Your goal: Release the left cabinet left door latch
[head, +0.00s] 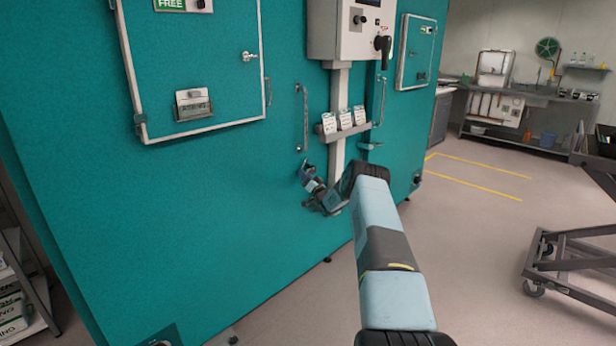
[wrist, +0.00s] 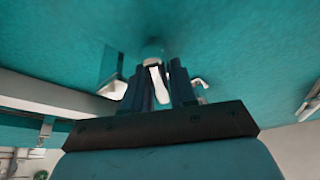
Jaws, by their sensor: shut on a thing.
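The left cabinet (head: 220,210) is a large teal block filling the left and middle of the head view. My gripper (head: 306,168) is low against its front, beneath a long vertical handle (head: 303,118). In the wrist view my gripper (wrist: 159,80) has its dark fingers on both sides of a pale metal latch lever (wrist: 159,92) and is shut on it. The lever's mount is at the teal door face, just beyond the fingertips. In the head view the lever is hidden by my gripper and too small to make out.
Above left is a white-framed small door (head: 190,65) with its own handle. A control box (head: 350,30) and a shelf with white tags (head: 344,122) are above my arm. A wheeled grey cart (head: 580,255) stands right. Open floor lies between.

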